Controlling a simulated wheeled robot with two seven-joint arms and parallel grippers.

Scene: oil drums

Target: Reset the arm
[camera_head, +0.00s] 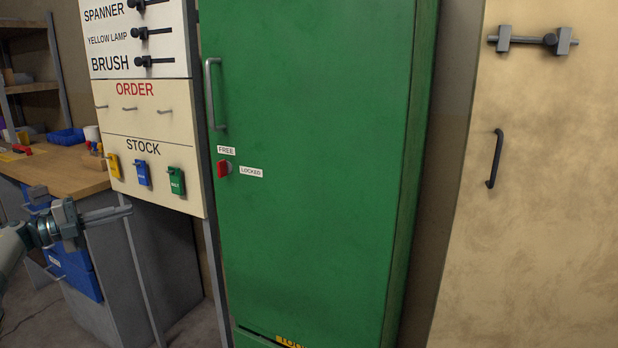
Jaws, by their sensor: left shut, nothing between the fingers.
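My left gripper (122,213) comes in from the left edge, low in the picture. Its fingers are together and empty, pointing right. They show in front of the grey side of the workbench, below the lower board with the tags. My right gripper is out of the picture.
A tall green cabinet (310,150) with a handle (213,95) and red knob (223,168) fills the middle. A board (150,120) marked ORDER and STOCK holds three tags. A wooden workbench (60,175) stands left. A beige door (540,200) with a black handle is at right.

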